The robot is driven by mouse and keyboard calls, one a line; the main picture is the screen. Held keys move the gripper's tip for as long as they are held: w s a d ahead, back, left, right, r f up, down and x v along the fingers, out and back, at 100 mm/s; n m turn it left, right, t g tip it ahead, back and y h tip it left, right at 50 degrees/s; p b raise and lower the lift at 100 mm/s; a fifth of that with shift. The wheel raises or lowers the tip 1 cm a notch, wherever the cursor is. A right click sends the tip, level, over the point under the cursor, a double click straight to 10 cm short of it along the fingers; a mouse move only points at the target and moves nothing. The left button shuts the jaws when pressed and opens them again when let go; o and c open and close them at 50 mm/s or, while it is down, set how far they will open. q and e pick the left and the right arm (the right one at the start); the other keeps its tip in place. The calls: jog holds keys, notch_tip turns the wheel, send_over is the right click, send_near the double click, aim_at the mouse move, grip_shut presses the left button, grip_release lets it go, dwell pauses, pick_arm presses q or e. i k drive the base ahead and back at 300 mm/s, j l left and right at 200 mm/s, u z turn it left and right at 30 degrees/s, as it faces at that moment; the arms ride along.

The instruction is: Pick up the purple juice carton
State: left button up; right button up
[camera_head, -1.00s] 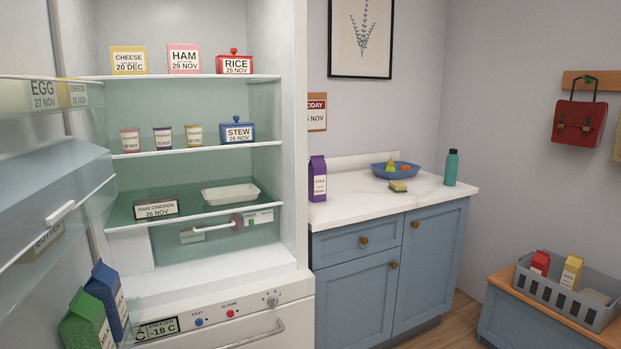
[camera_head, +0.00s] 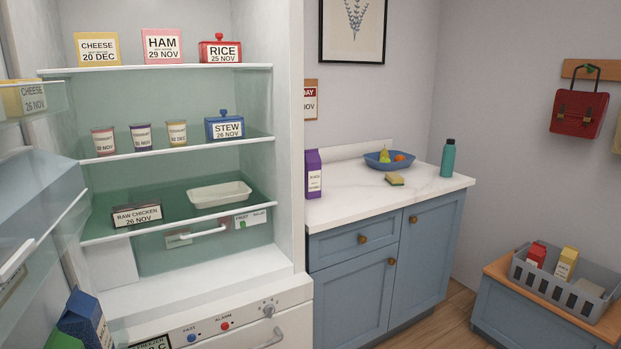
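The purple juice carton (camera_head: 313,174) stands upright on the white marble worktop (camera_head: 370,201), at its left end close to the fridge's right side wall. Its white label faces forward. Neither of my grippers shows in the head view.
The fridge (camera_head: 200,288) stands open on the left with loaded shelves; a blue carton (camera_head: 84,318) sits in its door. A grey crate (camera_head: 541,284) stands at right.

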aim_at(313, 163)
jog(key=i+l, duration=0.65)
jog(key=i, duration=0.15)
jog(key=i+l, duration=0.65)
jog(key=i, duration=0.2)
